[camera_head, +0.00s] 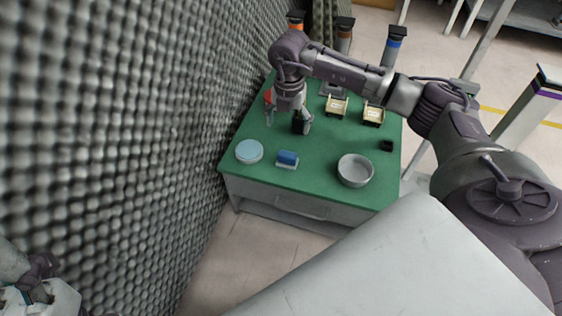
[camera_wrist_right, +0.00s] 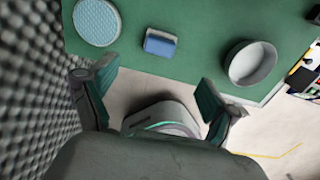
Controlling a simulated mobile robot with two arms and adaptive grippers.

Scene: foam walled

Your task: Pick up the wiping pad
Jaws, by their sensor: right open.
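A small blue block with a pale base (camera_head: 287,159) lies near the front edge of the green table; it looks most like the wiping pad. It also shows at the top middle of the wrist view (camera_wrist_right: 160,43). A round light-blue disc with a textured top (camera_head: 249,151) lies to its left, also in the wrist view (camera_wrist_right: 97,22). My right gripper (camera_head: 288,119) points down above the table, behind the blue block in the head view. Its fingers (camera_wrist_right: 156,76) are wide apart with nothing between them. Part of my left arm shows at the lower left; its jaws are unclear.
A grey bowl (camera_head: 355,170) stands to the right of the block, with a small black cube (camera_head: 387,146) behind it. A grey foam wall (camera_head: 110,130) rises close along the table's left side.

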